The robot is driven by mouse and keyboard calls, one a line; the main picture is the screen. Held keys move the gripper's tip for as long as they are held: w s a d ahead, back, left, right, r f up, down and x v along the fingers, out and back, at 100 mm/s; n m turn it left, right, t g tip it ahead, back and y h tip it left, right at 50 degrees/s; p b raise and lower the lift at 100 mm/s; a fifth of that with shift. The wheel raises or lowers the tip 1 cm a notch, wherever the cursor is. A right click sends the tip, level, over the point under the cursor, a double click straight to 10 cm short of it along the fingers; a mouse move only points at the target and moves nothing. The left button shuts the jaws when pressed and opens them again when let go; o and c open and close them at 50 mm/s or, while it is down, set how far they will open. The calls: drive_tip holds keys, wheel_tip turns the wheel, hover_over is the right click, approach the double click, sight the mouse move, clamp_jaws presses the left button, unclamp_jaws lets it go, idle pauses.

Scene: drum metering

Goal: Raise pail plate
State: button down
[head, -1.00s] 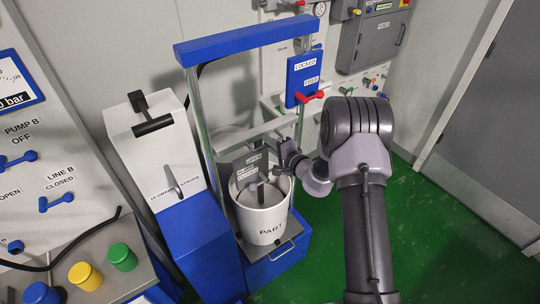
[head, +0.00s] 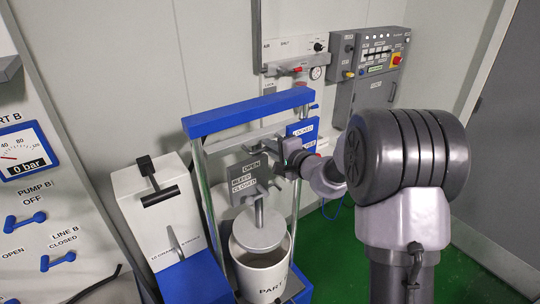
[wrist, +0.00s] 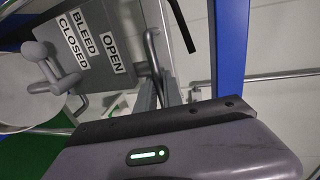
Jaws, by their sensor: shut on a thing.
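The pail plate (head: 259,232) is a round grey disc on a short stem below a grey block (head: 250,178) marked BLEED OPEN/CLOSED. It hangs level with or just above the rim of the white pail (head: 262,276), and I cannot tell the exact gap. In the wrist view the block (wrist: 85,45) and part of the pale round plate (wrist: 14,104) show at the left. My gripper (head: 280,158) is at the right of the block, shut on a grey bar handle (wrist: 152,48) beside it. The fingers partly hide the handle.
A blue-topped frame (head: 248,112) with metal posts surrounds the plate and pail. A blue LOCKED panel (head: 302,130) stands close to my gripper on the right post. A white box with a black lever (head: 155,205) stands left.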

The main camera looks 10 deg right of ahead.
drive_tip(key=shift+r, duration=0.3)
drive_tip(key=c, duration=1.5)
unclamp_jaws()
drive_tip(key=shift+f, duration=0.1)
drive_tip(key=b+v, duration=0.1)
drive_tip(key=v, duration=1.6)
drive_tip(key=shift+s, duration=0.2)
drive_tip(key=shift+d, duration=0.1)
